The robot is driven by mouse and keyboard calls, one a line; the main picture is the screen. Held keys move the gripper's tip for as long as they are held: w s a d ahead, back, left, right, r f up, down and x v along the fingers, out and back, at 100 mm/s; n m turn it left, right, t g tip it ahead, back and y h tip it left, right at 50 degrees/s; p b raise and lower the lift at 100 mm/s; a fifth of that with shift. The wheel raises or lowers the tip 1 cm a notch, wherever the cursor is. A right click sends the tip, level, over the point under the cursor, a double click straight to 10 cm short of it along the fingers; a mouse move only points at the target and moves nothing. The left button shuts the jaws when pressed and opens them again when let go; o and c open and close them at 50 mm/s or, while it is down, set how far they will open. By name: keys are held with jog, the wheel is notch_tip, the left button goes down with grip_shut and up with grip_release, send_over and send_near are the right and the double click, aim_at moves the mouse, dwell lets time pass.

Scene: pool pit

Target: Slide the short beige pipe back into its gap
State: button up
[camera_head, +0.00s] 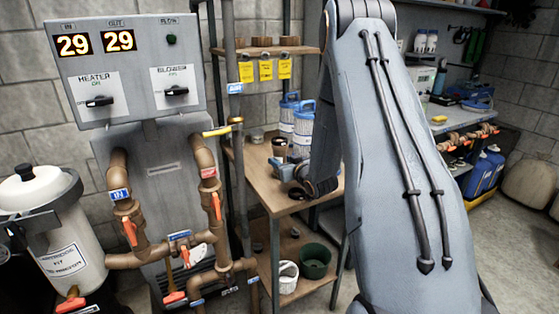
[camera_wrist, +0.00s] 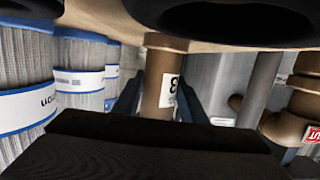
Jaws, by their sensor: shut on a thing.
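The short beige pipe (camera_wrist: 157,78), brownish with a wider collar and a white label with a dark mark, is between the two dark fingers of my gripper (camera_wrist: 159,101) in the wrist view. The gripper is shut on it. The pipe's other end is hidden behind the dark gripper body. In the head view my arm covers much of the middle, and I cannot make out the held pipe there. The brown pipework (camera_head: 206,180) with orange valve handles stands at the left of the head view. I cannot tell where its gap is.
A wooden shelf unit (camera_head: 262,190) stands between the pipework and my arm. Blue-and-white filter cartridges (camera_head: 303,125) are on it, and a green pot (camera_head: 314,261) is lower down. A grey control panel (camera_head: 125,60) is above the pipes. A white tank (camera_head: 55,240) is at left.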

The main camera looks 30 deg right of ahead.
aim_at(283, 154)
jog(key=shift+r, duration=0.35)
jog(key=shift+r+p, duration=0.35)
jog(key=shift+p, duration=0.05)
jog(key=shift+r+p, duration=0.6)
jog(key=shift+r, duration=0.3)
